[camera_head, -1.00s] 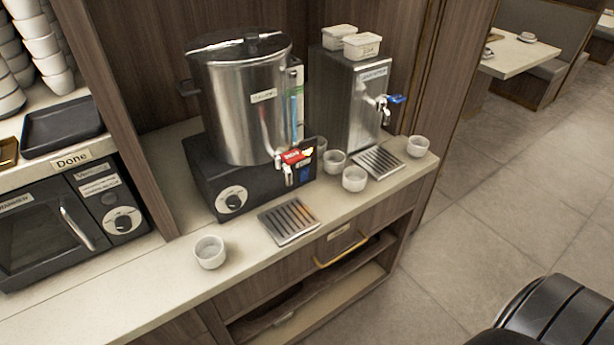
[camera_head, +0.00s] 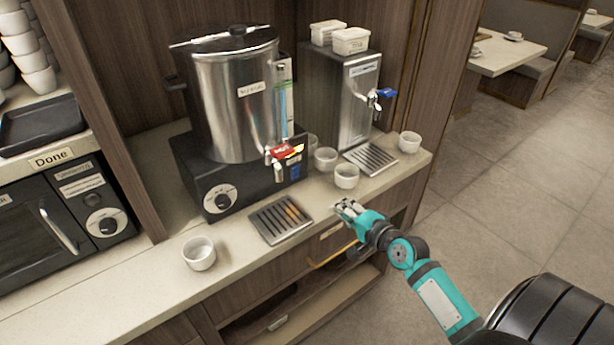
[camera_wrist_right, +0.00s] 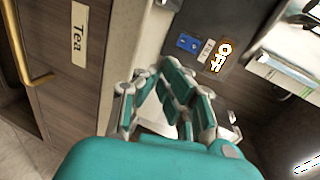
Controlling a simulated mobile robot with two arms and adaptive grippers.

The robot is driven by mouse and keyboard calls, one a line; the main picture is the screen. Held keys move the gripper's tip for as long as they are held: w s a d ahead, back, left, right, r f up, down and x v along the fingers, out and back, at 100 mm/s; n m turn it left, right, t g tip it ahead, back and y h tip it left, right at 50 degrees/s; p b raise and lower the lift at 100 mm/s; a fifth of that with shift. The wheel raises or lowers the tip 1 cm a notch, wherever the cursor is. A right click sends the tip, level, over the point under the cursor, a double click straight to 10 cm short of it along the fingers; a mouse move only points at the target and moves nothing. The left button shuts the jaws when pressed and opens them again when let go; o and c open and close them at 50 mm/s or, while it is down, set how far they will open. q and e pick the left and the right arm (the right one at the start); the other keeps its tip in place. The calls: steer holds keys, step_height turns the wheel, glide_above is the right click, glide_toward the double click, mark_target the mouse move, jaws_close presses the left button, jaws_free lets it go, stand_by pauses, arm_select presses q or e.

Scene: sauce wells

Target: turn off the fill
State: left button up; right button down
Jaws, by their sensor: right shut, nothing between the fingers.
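A steel urn (camera_head: 236,112) stands on a black base (camera_head: 238,182) on the counter. Its tap has a red handle (camera_head: 282,151) with a small yellow-orange patch beside it. A blue switch (camera_head: 296,172) is on the base's front right. In the right wrist view the blue switch (camera_wrist_right: 187,42) sits beside a small white label (camera_wrist_right: 206,51) and an orange "OFF" mark (camera_wrist_right: 218,56). My right gripper (camera_head: 343,206) is shut and empty, over the counter's front edge, apart from the switch; its fingers also show in the wrist view (camera_wrist_right: 168,92). My left gripper is not in view.
A drip tray (camera_head: 280,220) lies before the urn. A white cup (camera_head: 199,253) stands at left; several more stand near the right gripper, one close behind it (camera_head: 346,176). A steel dispenser with a blue tap (camera_head: 387,93) stands at right. A "Tea" drawer (camera_wrist_right: 79,35) is below.

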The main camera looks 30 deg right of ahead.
mark_target(296, 173)
steer(key=r, duration=0.3)
steer(key=shift+w+a+r+t, duration=0.15)
steer(key=shift+a+r+t, duration=0.05)
steer(key=shift+r+t, duration=0.2)
steer(key=shift+f, duration=0.1)
steer(key=w, duration=0.4)
steer(key=w+f+p, duration=0.1)
steer(key=w, duration=0.3)
steer(key=w+a, duration=0.1)
steer(key=w, duration=0.4)
steer(key=shift+f, duration=0.2)
steer(key=shift+w, duration=0.35)
steer(key=shift+w+a+r+p, duration=0.1)
steer(key=shift+w+r+p, duration=0.1)
steer(key=shift+w+p, duration=0.1)
steer(key=shift+f, duration=0.1)
